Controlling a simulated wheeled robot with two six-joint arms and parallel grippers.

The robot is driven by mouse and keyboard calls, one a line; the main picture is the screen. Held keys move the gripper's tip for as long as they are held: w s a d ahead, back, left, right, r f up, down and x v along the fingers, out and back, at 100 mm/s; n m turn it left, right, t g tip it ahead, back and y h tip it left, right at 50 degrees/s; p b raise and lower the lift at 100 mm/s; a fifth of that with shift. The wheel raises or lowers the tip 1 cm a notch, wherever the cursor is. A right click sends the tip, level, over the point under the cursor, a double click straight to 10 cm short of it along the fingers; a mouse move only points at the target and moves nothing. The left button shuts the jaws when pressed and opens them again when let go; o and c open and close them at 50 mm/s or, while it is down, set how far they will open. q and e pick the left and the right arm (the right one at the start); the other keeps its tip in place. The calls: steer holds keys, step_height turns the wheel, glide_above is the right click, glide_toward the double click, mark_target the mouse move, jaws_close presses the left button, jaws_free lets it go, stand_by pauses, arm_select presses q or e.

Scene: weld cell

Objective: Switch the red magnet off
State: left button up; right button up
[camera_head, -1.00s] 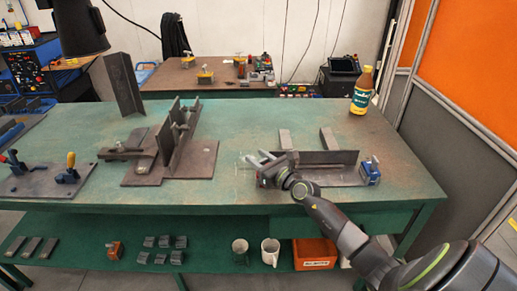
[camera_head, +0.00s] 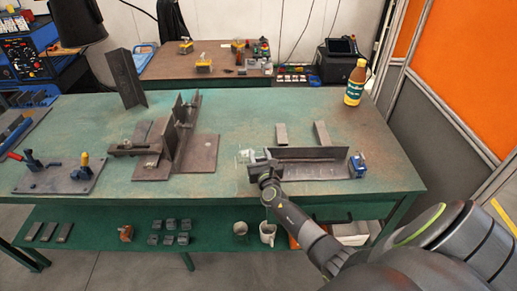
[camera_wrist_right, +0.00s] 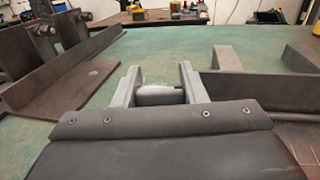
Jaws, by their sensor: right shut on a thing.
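The red magnet cannot be made out now; my right gripper (camera_head: 259,167) covers the left end of the angle workpiece (camera_head: 310,154). In the right wrist view my right gripper (camera_wrist_right: 160,88) has its two grey fingers closed about a small light-grey piece (camera_wrist_right: 158,91). It looks like a magnet's switch knob, but the body under it is hidden by the gripper. A blue magnet (camera_head: 357,166) sits at the workpiece's right end, apart from the gripper. My left gripper is not in view.
A bottle (camera_head: 355,83) stands at the back right. A steel fixture (camera_head: 180,145) is to the left, with a clamp plate (camera_head: 60,177) farther left. Mugs (camera_head: 267,233) stand on the lower shelf.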

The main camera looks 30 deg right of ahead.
steer(key=shift+d+m+g+h, duration=0.15)
steer(key=shift+m+g+h, duration=0.65)
steer(key=shift+m+h, duration=0.5)
steer(key=shift+s+h, duration=0.1)
steer(key=shift+h, duration=0.2)
steer(key=o, duration=1)
steer(key=shift+s+a+p, duration=0.3)
steer(key=shift+s, duration=0.15)
steer(key=b+v, duration=0.2)
steer(key=v, duration=1.4)
steer(key=shift+s+a, duration=0.15)
steer(key=shift+a, duration=0.05)
steer(key=shift+r, duration=0.15)
